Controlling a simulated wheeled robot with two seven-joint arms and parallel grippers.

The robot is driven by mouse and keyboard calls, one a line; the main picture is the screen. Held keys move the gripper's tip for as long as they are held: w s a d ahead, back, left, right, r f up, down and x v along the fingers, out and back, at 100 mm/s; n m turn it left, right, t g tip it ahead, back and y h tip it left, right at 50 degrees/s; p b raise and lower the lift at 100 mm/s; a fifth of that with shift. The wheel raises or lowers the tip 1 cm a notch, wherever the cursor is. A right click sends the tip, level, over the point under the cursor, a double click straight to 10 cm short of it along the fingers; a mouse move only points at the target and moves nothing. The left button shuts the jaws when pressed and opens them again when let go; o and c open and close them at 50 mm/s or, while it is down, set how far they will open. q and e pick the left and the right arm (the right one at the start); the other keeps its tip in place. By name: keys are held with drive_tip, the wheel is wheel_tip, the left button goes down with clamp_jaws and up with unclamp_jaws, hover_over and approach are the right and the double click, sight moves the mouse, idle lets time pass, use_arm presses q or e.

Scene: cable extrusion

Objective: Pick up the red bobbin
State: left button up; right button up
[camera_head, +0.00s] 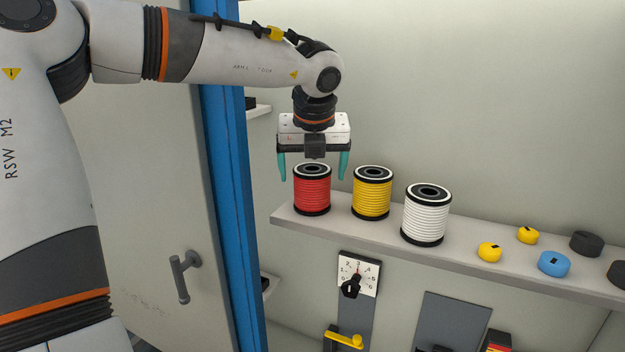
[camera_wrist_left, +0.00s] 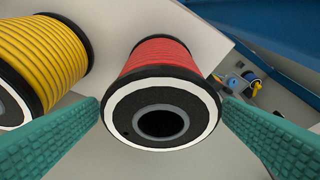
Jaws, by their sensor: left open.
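The red bobbin (camera_head: 312,191) stands upright at the left end of a light shelf (camera_head: 460,252), with black flanges and a white ring on top. My left gripper (camera_head: 313,172) points down over it, open, with one teal finger on each side of the bobbin's top. In the left wrist view the red bobbin (camera_wrist_left: 160,55) shows its top flange and dark centre hole between the two teal fingers (camera_wrist_left: 160,135). The fingers look apart from the bobbin, which rests on the shelf. My right gripper is not in view.
A yellow bobbin (camera_head: 372,193) stands close to the right of the red one, then a white bobbin (camera_head: 426,215). Yellow, blue and black caps lie farther right on the shelf. A blue post (camera_head: 228,180) and a door handle (camera_head: 183,275) are to the left. A dial (camera_head: 357,275) sits below.

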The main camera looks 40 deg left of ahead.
use_arm(q)
drive_tip(key=shift+a+f, duration=0.15)
drive_tip(key=shift+f, duration=0.2)
drive_tip(key=c, duration=1.1)
